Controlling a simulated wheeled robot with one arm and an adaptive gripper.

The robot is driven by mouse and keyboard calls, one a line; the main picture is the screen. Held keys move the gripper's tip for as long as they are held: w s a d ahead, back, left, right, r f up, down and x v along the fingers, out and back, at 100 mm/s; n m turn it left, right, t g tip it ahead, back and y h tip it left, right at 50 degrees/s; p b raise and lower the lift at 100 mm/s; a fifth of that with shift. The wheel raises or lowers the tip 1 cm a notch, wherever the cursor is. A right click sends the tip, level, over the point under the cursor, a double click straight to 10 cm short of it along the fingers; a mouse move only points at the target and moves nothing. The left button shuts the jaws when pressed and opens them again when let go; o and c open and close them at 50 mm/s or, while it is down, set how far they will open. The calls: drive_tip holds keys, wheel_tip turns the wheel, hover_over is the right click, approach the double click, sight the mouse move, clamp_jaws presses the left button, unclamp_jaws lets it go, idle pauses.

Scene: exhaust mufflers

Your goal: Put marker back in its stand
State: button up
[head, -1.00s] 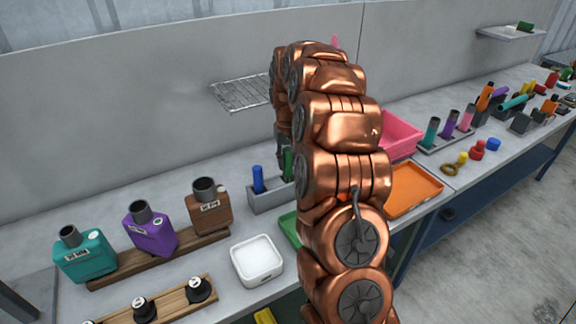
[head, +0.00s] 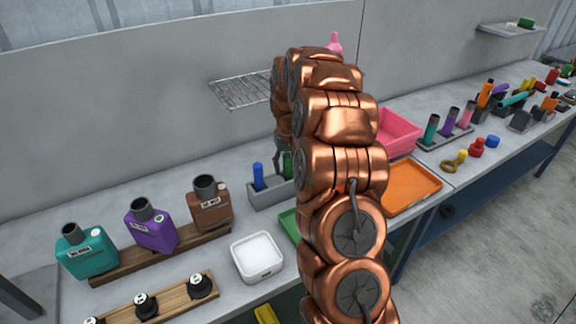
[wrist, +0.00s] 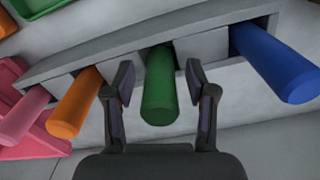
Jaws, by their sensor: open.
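A grey marker stand (head: 268,199) is on the table, partly hidden by my arm. A blue marker (head: 258,177) and a green marker (head: 288,165) stand in it. In the wrist view the stand (wrist: 215,46) holds the blue marker (wrist: 275,62), the green marker (wrist: 160,90), an orange marker (wrist: 76,105) and a pink marker (wrist: 22,115). My gripper (wrist: 160,74) is open, with one finger on each side of the green marker and visible gaps between. The gripper is mostly hidden behind my arm in the head view.
Teal, purple and brown bottles (head: 151,229) stand on a wooden rack at left. A pink bin (head: 398,132) is behind the arm. A wire shelf (head: 240,90) is on the wall above.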

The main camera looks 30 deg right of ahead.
wheel_tip(320, 180, up, 11)
drive_tip(key=b, duration=0.3)
drive_tip(key=shift+f, duration=0.1)
drive_tip(key=shift+r, duration=0.75)
drive_tip(key=shift+s+a, duration=0.1)
drive_tip(key=shift+a, duration=0.15)
drive_tip(key=s+a+r+n, duration=0.1)
drive_tip(key=s+a+n, duration=0.2)
drive_tip(key=s+a, duration=1.3)
drive_tip(key=s+a+f, duration=0.2)
drive_tip(key=s, duration=0.5)
drive_tip(key=s+a+f+g, duration=0.1)
drive_tip(key=s+a+f, duration=0.1)
drive_tip(key=s, duration=0.5)
drive_tip(key=s+a+f+n, duration=0.1)
drive_tip(key=s+a+f, duration=0.1)
drive_tip(key=s, duration=0.5)
drive_tip(key=shift+s+a+f+g, duration=0.3)
drive_tip(key=shift+a+g, duration=0.1)
drive_tip(key=shift+a, duration=0.35)
